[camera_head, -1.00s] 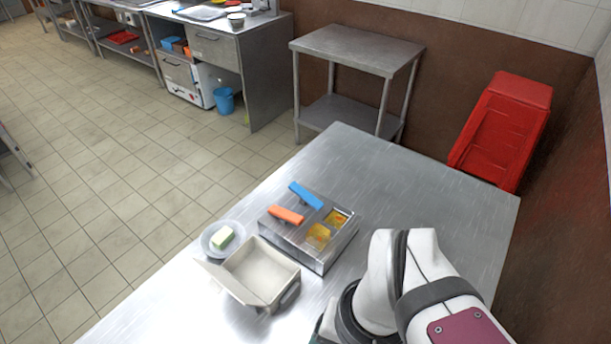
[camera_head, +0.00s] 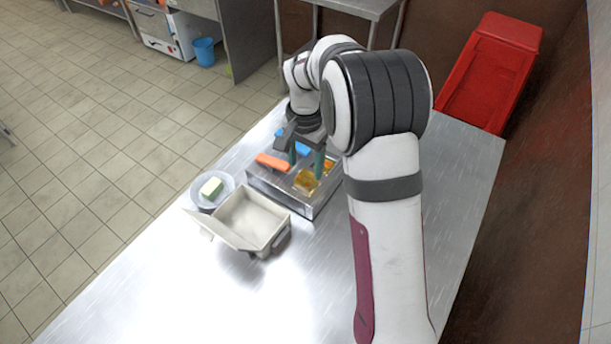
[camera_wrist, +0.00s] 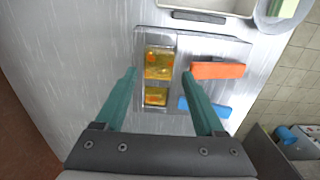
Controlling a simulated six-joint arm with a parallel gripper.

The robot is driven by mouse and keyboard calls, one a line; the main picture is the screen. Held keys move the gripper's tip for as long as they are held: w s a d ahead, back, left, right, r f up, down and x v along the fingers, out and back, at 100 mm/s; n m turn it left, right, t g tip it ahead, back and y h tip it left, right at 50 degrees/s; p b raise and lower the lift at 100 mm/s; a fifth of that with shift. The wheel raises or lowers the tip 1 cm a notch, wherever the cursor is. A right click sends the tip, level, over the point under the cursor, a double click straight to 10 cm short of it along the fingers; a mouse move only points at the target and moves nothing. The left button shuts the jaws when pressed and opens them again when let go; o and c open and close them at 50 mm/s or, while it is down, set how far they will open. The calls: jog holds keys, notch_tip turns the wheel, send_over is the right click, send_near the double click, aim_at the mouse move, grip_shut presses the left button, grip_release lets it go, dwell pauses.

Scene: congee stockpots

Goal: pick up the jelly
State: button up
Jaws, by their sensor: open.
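I cannot tell for certain which item is the jelly. A pale yellow-green block (camera_head: 211,187) sits on a round dish (camera_head: 227,186) at the left; its edge also shows in the wrist view (camera_wrist: 283,8). Amber-yellow contents (camera_head: 306,181) fill two open compartments of a steel container (camera_head: 322,203); in the wrist view they lie side by side (camera_wrist: 159,62). My gripper (camera_head: 305,166) is open above this container, its green fingers apart with nothing between them. In the wrist view my gripper (camera_wrist: 159,75) has its fingertips on either side of the amber compartments.
An orange handle (camera_head: 272,162) and a blue handle (camera_head: 300,148) lie on the container's other half. An open beige box (camera_head: 250,220) stands in front, beside the dish. The steel table (camera_head: 160,290) is clear at front left. A red bin (camera_head: 490,75) stands beyond the table.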

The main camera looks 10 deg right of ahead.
aim_at(306, 177)
notch_tip(306, 177, down, 5)
jog(key=shift+w+d+f, duration=0.1)
jog(key=shift+d+f, duration=0.05)
jog(key=shift+f, duration=0.05)
grip_shut()
